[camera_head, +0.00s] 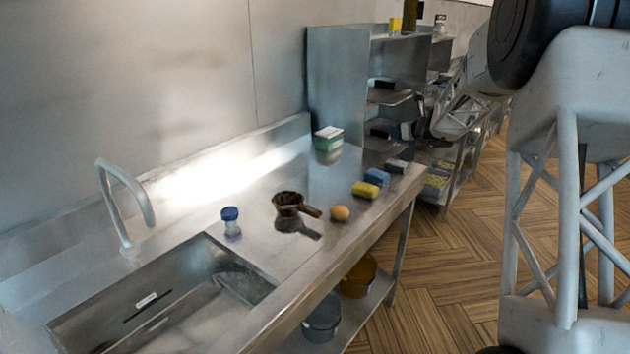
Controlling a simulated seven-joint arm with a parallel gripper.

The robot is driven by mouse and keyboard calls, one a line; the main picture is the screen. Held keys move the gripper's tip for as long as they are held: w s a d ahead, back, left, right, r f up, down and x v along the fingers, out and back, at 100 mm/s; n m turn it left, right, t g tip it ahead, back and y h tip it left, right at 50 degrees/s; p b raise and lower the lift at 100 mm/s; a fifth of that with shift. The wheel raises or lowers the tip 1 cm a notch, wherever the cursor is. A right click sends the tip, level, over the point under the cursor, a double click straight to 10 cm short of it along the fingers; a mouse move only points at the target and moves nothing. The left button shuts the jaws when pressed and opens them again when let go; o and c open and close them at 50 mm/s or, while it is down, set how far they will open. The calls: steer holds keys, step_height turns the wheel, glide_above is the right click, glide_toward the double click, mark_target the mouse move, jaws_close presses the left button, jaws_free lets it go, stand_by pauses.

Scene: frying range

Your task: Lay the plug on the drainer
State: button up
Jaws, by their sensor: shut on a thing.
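The drainer (262,238) is the flat steel worktop beside the sink (160,300). I cannot make out a plug in this view. My arm crosses the right side and top right of the picture, and part of it reaches toward the shelves at the back. My gripper's fingertips cannot be made out, so what they hold is hidden.
A tap (125,198) rises behind the sink. Buckets (322,318) sit below.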

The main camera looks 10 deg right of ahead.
steer(key=shift+s+a+f+m+h, duration=0.45)
steer(key=shift+s+a+f, duration=1.05)
steer(key=shift+a, duration=2.45)
steer(key=shift+s+a+f+m+h, duration=0.45)
steer(key=shift+s+a+f, duration=1.05)
steer(key=shift+a, duration=2.4)
steer(key=shift+s+a+f+m+h, duration=0.4)
steer(key=shift+s+a+f, duration=0.5)
steer(key=shift+s+a, duration=2.1)
steer(key=s+a+f+n+g+y, duration=0.1)
steer(key=s+a+f+n+y, duration=0.1)
steer(key=s, duration=0.7)
steer(key=s+a+f+n+g+y, duration=0.1)
steer(key=s+a+f+n+y, duration=0.2)
steer(key=s, duration=0.6)
steer(key=s+a+f+n+g+y, duration=0.1)
steer(key=s+a+f+n+y, duration=0.1)
steer(key=s, duration=0.7)
steer(key=shift+a+f+n+y, duration=0.45)
steer(key=shift+a+f, duration=0.3)
steer(key=shift+a, duration=0.3)
steer(key=shift+w, duration=0.1)
steer(key=w, duration=0.5)
steer(key=w+a+f, duration=0.1)
steer(key=w, duration=0.4)
steer(key=w+a, duration=0.1)
steer(key=w, duration=0.4)
steer(key=shift+w+f, duration=0.3)
steer(key=shift+w, duration=0.1)
